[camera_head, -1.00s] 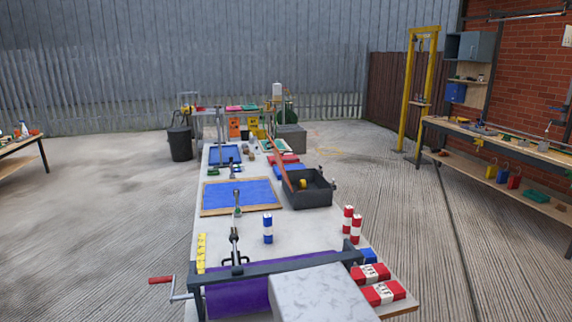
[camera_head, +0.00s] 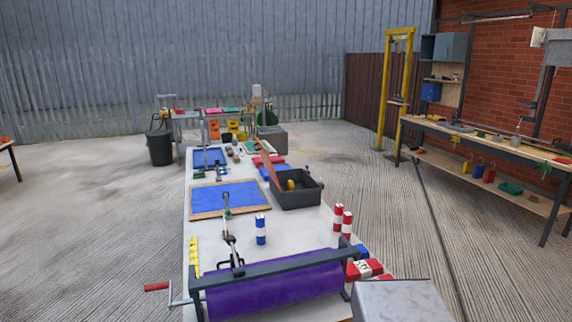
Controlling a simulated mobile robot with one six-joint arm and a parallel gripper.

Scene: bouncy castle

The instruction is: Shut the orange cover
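A dark open box (camera_head: 306,197) stands on the long white table. A thin orange-brown panel (camera_head: 267,167) stands tilted up along its left side, looking like a raised cover; I cannot see clearly how it joins the box. A small yellow thing shows inside the box. My gripper is not in view. A grey block at the lower right edge appears to be part of my own arm.
On the table (camera_head: 205,227) are a blue panel (camera_head: 229,196), a blue-and-white can (camera_head: 260,230), red-and-white cans (camera_head: 347,223) and a purple roller (camera_head: 275,285) with a red-handled crank. A workbench (camera_head: 480,142) stands right. The concrete floor at left is open.

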